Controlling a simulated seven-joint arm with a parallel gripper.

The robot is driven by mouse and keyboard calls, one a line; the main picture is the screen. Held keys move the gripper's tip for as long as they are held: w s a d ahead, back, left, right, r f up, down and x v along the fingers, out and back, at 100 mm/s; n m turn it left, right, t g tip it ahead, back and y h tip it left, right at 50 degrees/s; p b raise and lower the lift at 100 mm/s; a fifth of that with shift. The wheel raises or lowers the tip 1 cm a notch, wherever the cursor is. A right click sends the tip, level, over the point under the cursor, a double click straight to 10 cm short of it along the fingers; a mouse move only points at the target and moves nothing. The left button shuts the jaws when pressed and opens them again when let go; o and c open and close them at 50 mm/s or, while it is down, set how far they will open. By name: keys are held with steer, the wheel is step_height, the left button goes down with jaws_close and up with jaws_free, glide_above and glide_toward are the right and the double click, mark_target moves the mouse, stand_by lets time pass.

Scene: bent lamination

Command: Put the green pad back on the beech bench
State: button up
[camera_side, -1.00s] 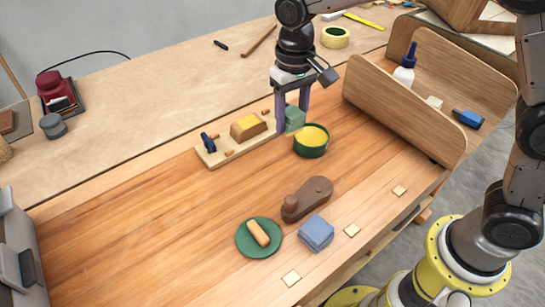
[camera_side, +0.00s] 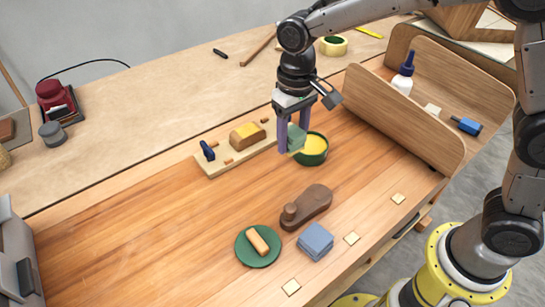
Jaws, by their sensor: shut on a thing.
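The green pad (camera_side: 297,137) is a small block held between the two purple fingers of my gripper (camera_side: 293,141). My gripper is shut on it, pointing down. The pad appears to be above the bench, just left of the green bowl with yellow contents (camera_side: 314,151), and overlaps the bowl's left rim in this view. I cannot tell its exact height. The beech bench (camera_side: 165,222) is the orange-brown wooden top, with bare wood in the middle and left.
A pale board (camera_side: 217,168) with a yellow-topped block (camera_side: 247,136) and a blue clamp (camera_side: 207,150) lies left of my gripper. A brown wooden plane (camera_side: 308,207), blue folded cloth (camera_side: 315,241) and green plate (camera_side: 247,255) with a tan roll stand in front. A curved wooden form (camera_side: 405,115) rises right.

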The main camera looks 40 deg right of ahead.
glide_above(272, 168)
step_height(272, 168, down, 6)
steer(key=shift+s+d+r, duration=0.1)
steer(key=shift+r, duration=0.05)
steer(key=shift+f, duration=1.65)
steer(key=shift+f, duration=0.15)
steer(key=o, duration=1.2)
